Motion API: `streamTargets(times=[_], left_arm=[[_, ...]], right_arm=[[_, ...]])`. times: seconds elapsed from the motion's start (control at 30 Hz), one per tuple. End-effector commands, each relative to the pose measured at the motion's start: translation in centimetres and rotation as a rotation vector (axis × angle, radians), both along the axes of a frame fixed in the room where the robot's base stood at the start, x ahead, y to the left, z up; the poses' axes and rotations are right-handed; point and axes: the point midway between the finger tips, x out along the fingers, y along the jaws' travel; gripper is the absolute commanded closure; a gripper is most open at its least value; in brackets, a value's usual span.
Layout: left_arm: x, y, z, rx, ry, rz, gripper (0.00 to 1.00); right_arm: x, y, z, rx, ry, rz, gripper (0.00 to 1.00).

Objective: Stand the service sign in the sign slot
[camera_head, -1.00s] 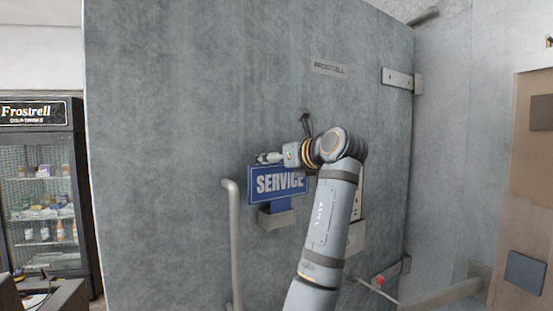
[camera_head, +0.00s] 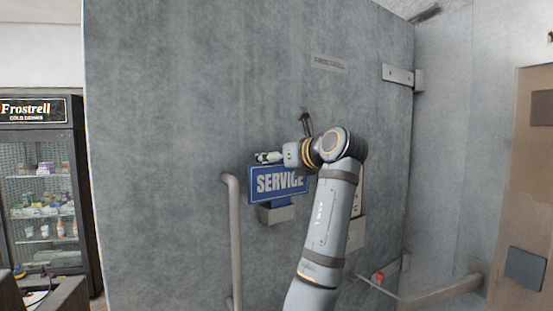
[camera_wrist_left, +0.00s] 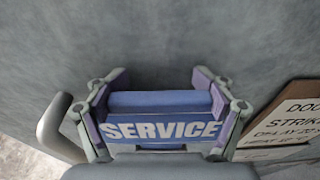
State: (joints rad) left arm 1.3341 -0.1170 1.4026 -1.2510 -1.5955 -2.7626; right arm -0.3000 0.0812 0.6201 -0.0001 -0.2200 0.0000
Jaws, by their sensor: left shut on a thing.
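The service sign (camera_head: 279,183) is a blue plate with white lettering, upright in front of the grey door. My left gripper (camera_head: 268,158) is at its top edge and shut on it. In the left wrist view the sign (camera_wrist_left: 160,131) lies between the two fingers. The sign slot (camera_head: 277,214) is a small grey holder on the door, directly below the sign. A narrower blue lower part of the sign reaches the holder's top. I cannot tell how deep it sits inside. My arm hides the sign's right end. My right gripper is not in view.
A vertical grey door handle (camera_head: 235,240) stands just left of the holder. The door (camera_head: 160,150) fills the middle. A notice (camera_wrist_left: 290,118) is on the door at the right in the wrist view. A drinks cooler (camera_head: 40,200) stands at the far left.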

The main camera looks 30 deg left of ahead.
Motion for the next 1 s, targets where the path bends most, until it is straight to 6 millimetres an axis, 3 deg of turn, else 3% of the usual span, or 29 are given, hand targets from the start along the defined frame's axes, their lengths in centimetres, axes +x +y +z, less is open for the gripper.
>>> streamTargets(times=[1.0], left_arm=[[0.0,0.0,-1.6,0.000,0.001,0.001,0.50]], right_arm=[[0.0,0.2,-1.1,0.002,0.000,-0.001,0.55]])
